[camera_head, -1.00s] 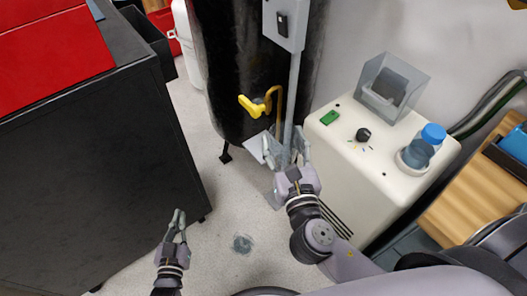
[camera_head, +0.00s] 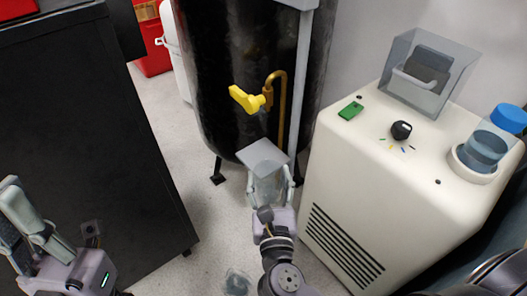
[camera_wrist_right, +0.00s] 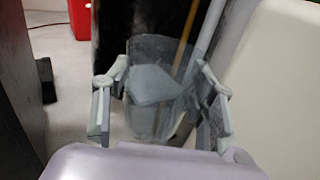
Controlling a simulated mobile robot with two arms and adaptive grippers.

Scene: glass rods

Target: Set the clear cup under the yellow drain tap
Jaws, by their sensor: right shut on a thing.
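The clear cup (camera_head: 267,187) is see-through and sits between the fingers of my right gripper (camera_head: 271,184). In the right wrist view the cup (camera_wrist_right: 150,112) stands between the two fingers of the right gripper (camera_wrist_right: 158,110), which is shut on it. The yellow drain tap (camera_head: 248,99) is on the dark tank, with a bent brass pipe (camera_head: 283,108). In the head view the cup is below the pipe's lower end. A flat grey square (camera_head: 262,155) shows at the cup's top; I cannot tell if they touch. My left gripper (camera_head: 12,208) is open and empty at lower left.
The black tank (camera_head: 222,60) stands on legs behind the cup. A cream machine (camera_head: 350,190) is close on the right, with a grey post (camera_head: 299,90) beside it. A black cabinet (camera_head: 90,130) is on the left. Light floor (camera_head: 212,235) is free between them.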

